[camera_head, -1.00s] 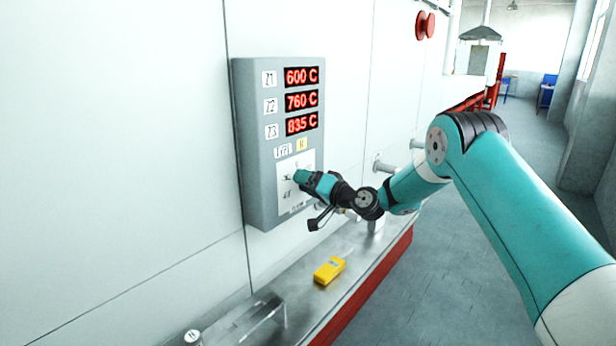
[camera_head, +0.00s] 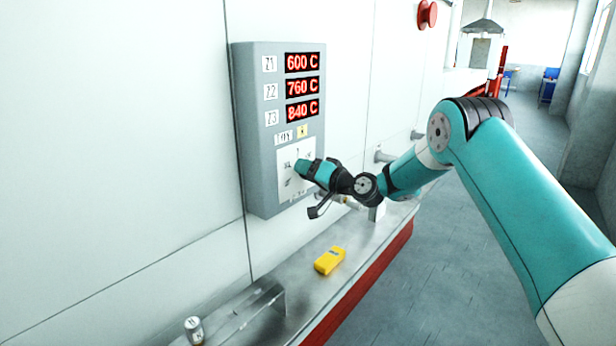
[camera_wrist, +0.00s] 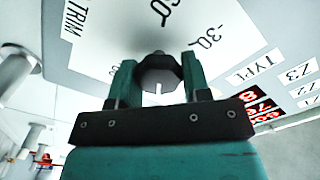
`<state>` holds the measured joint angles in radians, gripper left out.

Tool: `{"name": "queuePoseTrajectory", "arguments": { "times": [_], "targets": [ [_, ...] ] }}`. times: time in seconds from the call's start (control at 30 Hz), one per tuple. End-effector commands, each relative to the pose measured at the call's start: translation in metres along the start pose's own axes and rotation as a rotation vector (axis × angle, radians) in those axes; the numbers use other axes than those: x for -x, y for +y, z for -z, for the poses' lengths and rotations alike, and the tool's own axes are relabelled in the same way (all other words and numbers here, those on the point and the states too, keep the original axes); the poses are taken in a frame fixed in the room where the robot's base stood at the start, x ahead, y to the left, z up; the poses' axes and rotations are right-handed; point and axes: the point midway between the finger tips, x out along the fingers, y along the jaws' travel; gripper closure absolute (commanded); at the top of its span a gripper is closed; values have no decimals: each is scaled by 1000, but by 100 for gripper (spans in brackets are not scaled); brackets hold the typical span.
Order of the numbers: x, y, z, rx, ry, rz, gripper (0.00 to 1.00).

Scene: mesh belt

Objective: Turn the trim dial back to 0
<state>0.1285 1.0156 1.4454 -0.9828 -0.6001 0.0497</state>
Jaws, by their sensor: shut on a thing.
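The trim dial (camera_wrist: 158,76) is a dark round knob with a short white line on it, on a white plate (camera_head: 286,160) marked with numbers at the bottom of the grey control panel (camera_head: 260,165). In the wrist view I read "TRIM" and "-30" on the plate; another number is cut off at the top. My gripper (camera_wrist: 157,70) is shut on the dial, one teal finger on each side. In the head view my gripper (camera_head: 303,169) hides the dial. The panel display (camera_head: 302,87) reads 600 C, 760 C and 840 C for Z1, Z2 and Z3.
A metal ledge (camera_head: 290,318) runs below the panel. A yellow handheld device (camera_head: 329,261) and a small metal cylinder (camera_head: 194,330) are on it. Pipe stubs (camera_head: 384,157) stick out of the wall right of the panel. A red button (camera_head: 427,14) is higher up. The grey floor (camera_head: 450,270) at right is clear.

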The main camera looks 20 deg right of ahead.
Motion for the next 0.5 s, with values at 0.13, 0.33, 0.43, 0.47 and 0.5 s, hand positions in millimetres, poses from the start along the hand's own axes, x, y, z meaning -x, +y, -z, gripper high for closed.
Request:
{"name": "queuePoseTrajectory", "arguments": {
  "times": [0.13, 0.33, 0.43, 0.47, 0.5],
  "targets": [
    [0, 7, -6, 95, 5, -1, 80],
    [0, 8, -8, 271, 6, 0, 80],
    [0, 8, -9, 366, 6, 0, 80],
    [0, 8, -9, 396, 6, 0, 80],
    [0, 8, -9, 433, 6, -1, 80]
  ]
}}
